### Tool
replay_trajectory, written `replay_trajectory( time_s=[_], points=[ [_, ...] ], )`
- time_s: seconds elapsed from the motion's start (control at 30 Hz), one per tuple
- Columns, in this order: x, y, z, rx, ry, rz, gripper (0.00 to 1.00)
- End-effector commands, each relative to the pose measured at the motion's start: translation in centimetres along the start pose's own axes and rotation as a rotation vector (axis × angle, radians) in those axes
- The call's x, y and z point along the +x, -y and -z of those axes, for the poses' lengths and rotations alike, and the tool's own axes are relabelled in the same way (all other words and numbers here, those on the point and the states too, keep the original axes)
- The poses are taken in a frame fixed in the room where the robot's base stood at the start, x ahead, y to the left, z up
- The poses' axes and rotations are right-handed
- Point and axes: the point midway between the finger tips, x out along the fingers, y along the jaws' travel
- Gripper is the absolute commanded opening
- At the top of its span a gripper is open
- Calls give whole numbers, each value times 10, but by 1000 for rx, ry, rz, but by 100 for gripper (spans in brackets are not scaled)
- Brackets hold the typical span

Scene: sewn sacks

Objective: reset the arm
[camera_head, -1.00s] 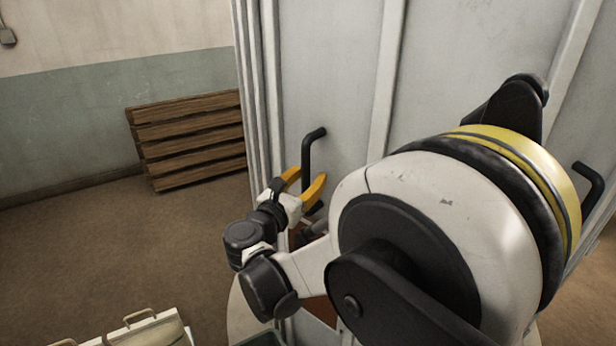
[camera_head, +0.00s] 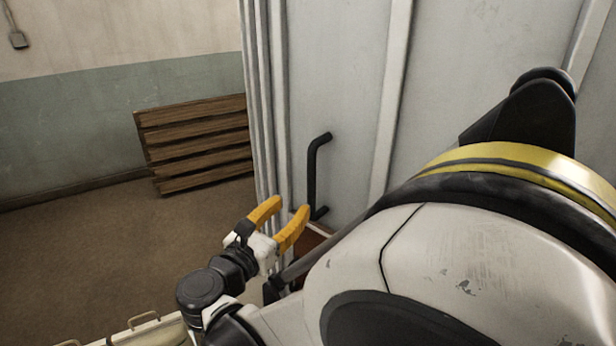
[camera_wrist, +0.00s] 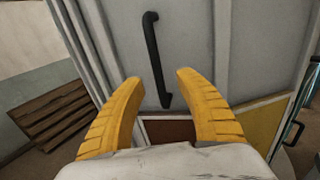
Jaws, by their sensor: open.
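My gripper (camera_head: 279,214) has two yellow fingers. It is open and empty, in front of a tall light grey cabinet (camera_head: 345,75). A black bar handle (camera_head: 312,170) on the cabinet stands just beyond the fingertips in the head view. In the wrist view the handle (camera_wrist: 155,55) appears between and beyond the two fingers (camera_wrist: 157,80), and no contact with it shows. My arm's large white and yellow link covers the lower right of the head view and hides part of the cabinet.
A slatted wooden pallet (camera_head: 195,143) leans against the green and cream wall (camera_head: 70,115) at left. Pale sacks or cases with handles (camera_head: 140,333) lie at the bottom left edge. The brown floor (camera_head: 80,240) between them is clear.

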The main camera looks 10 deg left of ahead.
Motion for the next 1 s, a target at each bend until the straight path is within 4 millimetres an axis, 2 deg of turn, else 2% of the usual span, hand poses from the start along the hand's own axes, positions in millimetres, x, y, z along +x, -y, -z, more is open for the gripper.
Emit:
replay_trajectory(
  time_s=[0.07,0.17,0.27,0.3,0.43,0.5,0.6,0.7,0.83,0.9,1.0],
  points=[
    [4,5,3,18,-14,7,41],
    [21,30,17,112,-82,42,41],
    [45,79,44,314,-208,122,41],
    [52,103,58,424,-265,167,41],
    [58,184,107,832,-431,357,41],
    [49,222,133,1065,-497,476,41],
    [28,267,169,1413,-557,662,41],
    [0,300,203,1767,-581,857,41],
    [-34,324,236,2172,-561,1087,41],
    [-47,330,248,2341,-540,1184,41],
    [-59,333,257,2507,-513,1278,41]
  ],
)
